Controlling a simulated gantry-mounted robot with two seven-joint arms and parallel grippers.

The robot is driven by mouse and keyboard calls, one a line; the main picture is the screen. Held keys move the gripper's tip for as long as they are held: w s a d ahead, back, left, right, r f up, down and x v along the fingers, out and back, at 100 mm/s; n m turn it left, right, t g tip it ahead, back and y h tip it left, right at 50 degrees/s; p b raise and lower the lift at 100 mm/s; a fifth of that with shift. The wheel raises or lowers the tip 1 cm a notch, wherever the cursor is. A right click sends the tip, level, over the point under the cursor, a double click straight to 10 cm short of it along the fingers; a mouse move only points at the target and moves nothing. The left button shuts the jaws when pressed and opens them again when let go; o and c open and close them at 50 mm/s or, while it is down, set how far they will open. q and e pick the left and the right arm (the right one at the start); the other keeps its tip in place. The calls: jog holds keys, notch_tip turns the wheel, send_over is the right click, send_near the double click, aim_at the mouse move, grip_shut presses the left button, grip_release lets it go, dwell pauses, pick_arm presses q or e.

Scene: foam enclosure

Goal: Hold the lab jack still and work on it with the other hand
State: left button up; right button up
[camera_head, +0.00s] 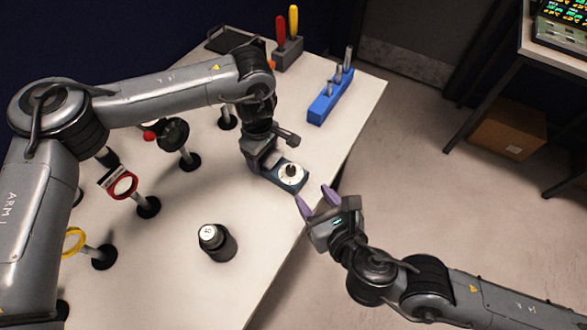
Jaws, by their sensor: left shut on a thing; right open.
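The lab jack (281,184) looks like a small dark teal block with a white dial and a black knob on top. It sits on the white table near its right edge. My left gripper (272,162) reaches down from above and is shut on the far-left side of the jack; its fingertips are partly hidden. My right gripper (317,198) is open and empty, with its purple fingers pointing up and left. It is just right of the jack and apart from it, over the table's edge.
A black cylinder with a white top (216,242) stands at the front of the table (185,285). Several posts with ring mounts, one red (123,186), stand at left. A blue block with posts (331,98) and a grey screwdriver holder (287,56) are at the back.

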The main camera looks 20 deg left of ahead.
aim_at(292, 169)
jog(key=x, duration=1.1)
jog(key=shift+w+a, duration=0.2)
jog(key=shift+a, duration=0.05)
jog(key=shift+c, duration=0.3)
grip_shut()
